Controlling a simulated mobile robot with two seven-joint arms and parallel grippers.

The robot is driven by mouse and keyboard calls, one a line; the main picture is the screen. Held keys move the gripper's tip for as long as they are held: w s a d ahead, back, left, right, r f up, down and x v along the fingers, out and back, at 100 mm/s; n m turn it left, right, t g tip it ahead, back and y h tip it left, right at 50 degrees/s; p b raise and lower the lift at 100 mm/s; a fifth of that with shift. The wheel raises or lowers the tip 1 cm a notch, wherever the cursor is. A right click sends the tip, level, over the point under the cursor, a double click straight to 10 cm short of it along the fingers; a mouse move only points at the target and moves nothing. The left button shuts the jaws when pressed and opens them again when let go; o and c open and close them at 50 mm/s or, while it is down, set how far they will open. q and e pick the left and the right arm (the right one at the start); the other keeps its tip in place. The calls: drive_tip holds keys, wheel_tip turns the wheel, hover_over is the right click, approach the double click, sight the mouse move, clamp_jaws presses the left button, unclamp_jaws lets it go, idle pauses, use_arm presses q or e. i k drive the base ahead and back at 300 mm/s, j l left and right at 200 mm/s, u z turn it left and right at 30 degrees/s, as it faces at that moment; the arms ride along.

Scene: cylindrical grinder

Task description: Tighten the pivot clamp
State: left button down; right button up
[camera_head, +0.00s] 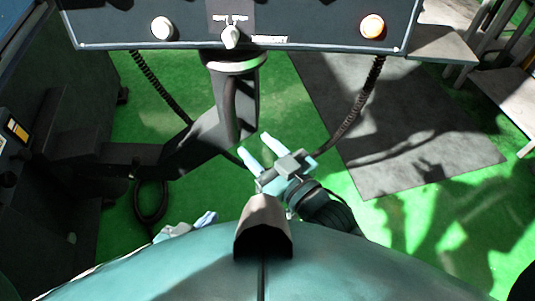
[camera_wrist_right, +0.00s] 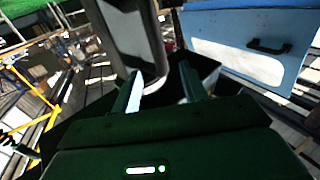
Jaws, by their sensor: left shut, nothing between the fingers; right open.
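A dark grey support arm (camera_head: 205,143) runs from the left to an upright post (camera_head: 237,95) under the control panel (camera_head: 180,12). I cannot clearly tell a separate pivot clamp on it. My right gripper (camera_head: 254,143) is open and empty, just below and right of the post's lower end, its fingers pointing up and left. In the right wrist view the open fingers (camera_wrist_right: 160,88) point toward a large grey post-like part (camera_wrist_right: 128,35); whether they touch it is unclear. My left gripper (camera_head: 208,218) is shut and empty at the lower left, partly hidden by my body.
Coiled cables (camera_head: 362,105) hang on both sides. A dark machine (camera_head: 60,120) stands left. Green floor (camera_head: 420,235) and a grey mat (camera_head: 400,140) lie open at right.

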sight(136, 159)
drive_tip(key=k+l, duration=0.8)
drive_tip(key=l, duration=0.1)
